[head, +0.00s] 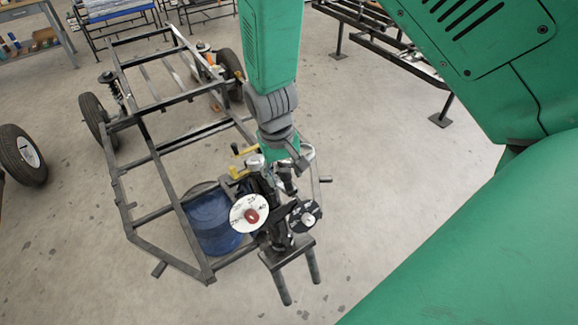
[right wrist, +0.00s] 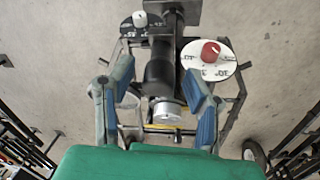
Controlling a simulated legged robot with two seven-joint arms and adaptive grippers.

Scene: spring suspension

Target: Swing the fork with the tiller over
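The fork (head: 287,253) shows in the head view as a dark plate with two prongs pointing toward the bottom, at the near end of a metal frame. What I take for the tiller is a black tube with a silver end (right wrist: 163,75) in the right wrist view. My right gripper (head: 276,172) comes down from above over the tube's top in the head view and partly hides it. In the right wrist view the gripper's blue-padded fingers (right wrist: 160,92) are apart on either side of the tube, with gaps visible. My left gripper is not in view.
A white dial with a red knob (head: 249,213) and a black dial (head: 305,216) sit beside the fork's column. A blue drum (head: 212,222) stands within the welded frame (head: 160,206). A loose wheel (head: 22,155) is at left. The floor right of the fork is clear.

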